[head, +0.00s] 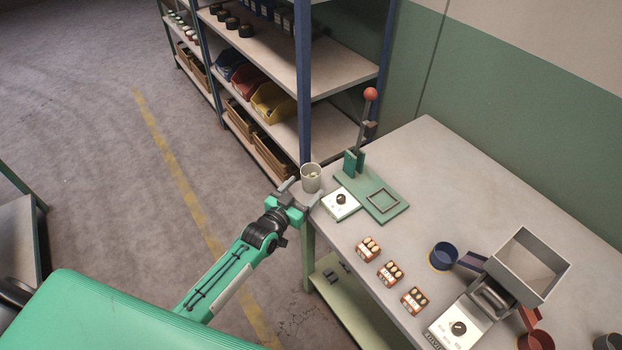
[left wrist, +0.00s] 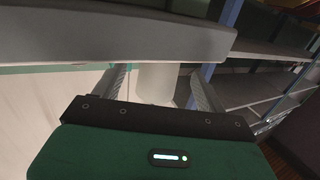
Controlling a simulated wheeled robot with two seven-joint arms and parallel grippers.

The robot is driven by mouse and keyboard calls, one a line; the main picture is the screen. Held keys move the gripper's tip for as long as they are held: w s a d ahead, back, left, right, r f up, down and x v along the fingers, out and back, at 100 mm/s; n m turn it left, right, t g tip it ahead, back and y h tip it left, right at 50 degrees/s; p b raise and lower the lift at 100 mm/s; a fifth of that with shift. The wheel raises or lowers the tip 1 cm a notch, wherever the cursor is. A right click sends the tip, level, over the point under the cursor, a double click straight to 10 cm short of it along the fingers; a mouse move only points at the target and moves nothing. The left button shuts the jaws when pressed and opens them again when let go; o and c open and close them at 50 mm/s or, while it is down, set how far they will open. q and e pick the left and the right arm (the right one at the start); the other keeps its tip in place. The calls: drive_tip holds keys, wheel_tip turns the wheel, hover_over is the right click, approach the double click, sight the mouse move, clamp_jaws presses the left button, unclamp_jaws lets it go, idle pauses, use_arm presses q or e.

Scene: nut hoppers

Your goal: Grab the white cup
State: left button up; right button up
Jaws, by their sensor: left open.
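The white cup (head: 311,178) stands upright at the near left corner of the workbench, with small pale pieces visible inside it. My left gripper (head: 301,191) is open at the cup, with one finger to either side of it in the picture. In the left wrist view the cup (left wrist: 157,84) shows between the two open fingers (left wrist: 158,88), with a gap on each side. Its upper part is hidden there behind a wide grey bar. My right gripper is not in view.
A small white box with a black knob (head: 341,203) and a green lever press (head: 375,193) stand close to the right of the cup. Several small nut-filled blocks (head: 390,273), a blue cup (head: 443,256) and a grey hopper (head: 528,266) are farther right. Shelving (head: 305,75) rises behind.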

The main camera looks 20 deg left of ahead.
sight(306, 186)
use_arm(q)
drive_tip(key=shift+x, duration=1.5)
drive_tip(key=c, duration=1)
drive_tip(key=shift+c, duration=0.2)
drive_tip(key=shift+r, duration=0.15)
